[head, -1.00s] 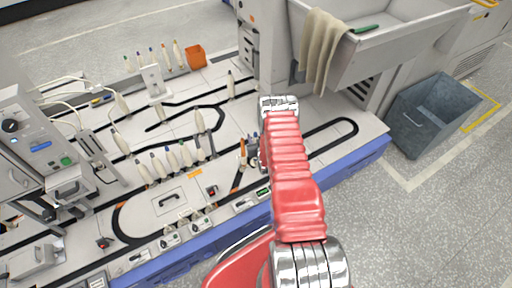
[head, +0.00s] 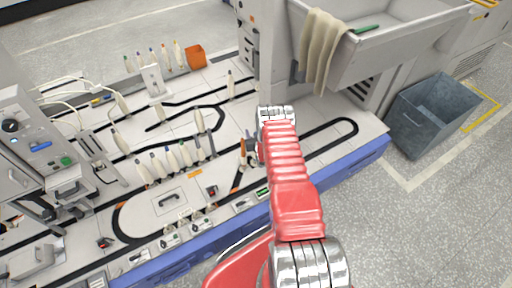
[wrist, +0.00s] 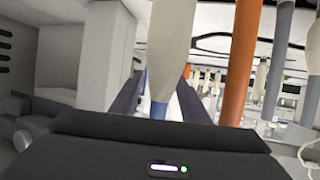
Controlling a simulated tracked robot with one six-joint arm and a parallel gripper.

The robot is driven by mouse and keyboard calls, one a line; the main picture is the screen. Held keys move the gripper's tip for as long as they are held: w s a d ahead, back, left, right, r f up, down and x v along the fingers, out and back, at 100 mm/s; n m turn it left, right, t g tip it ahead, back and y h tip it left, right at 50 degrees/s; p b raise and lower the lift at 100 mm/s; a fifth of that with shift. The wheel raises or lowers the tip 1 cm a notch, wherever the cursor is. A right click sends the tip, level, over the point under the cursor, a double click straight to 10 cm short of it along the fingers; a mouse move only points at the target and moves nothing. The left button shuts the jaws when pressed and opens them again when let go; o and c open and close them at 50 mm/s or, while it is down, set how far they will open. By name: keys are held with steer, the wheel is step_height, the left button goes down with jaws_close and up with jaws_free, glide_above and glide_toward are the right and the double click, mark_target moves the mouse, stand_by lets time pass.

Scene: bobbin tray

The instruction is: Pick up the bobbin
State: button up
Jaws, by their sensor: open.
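A cream-wound bobbin (wrist: 172,50) with a blue-grey tip (wrist: 159,108) fills the upper middle of the wrist view, its tip pointing down in the picture. My gripper (wrist: 160,88) is open, with one dark finger on each side of this bobbin. I cannot tell whether either finger touches it. In the head view my gripper (head: 251,148) is beside the bare orange tube (head: 243,152), and my red arm hides most of it. I cannot pick out the bobbin between the fingers there.
The orange tube (wrist: 241,65) stands close right of the bobbin in the wrist view, with a grey tube (wrist: 278,60) beyond. Several bobbins (head: 172,158) stand in a row on the track table. An orange box (head: 196,57) and a grey bin (head: 430,115) are farther off.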

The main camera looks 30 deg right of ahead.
stand_by(0.3)
jaws_close()
stand_by(0.4)
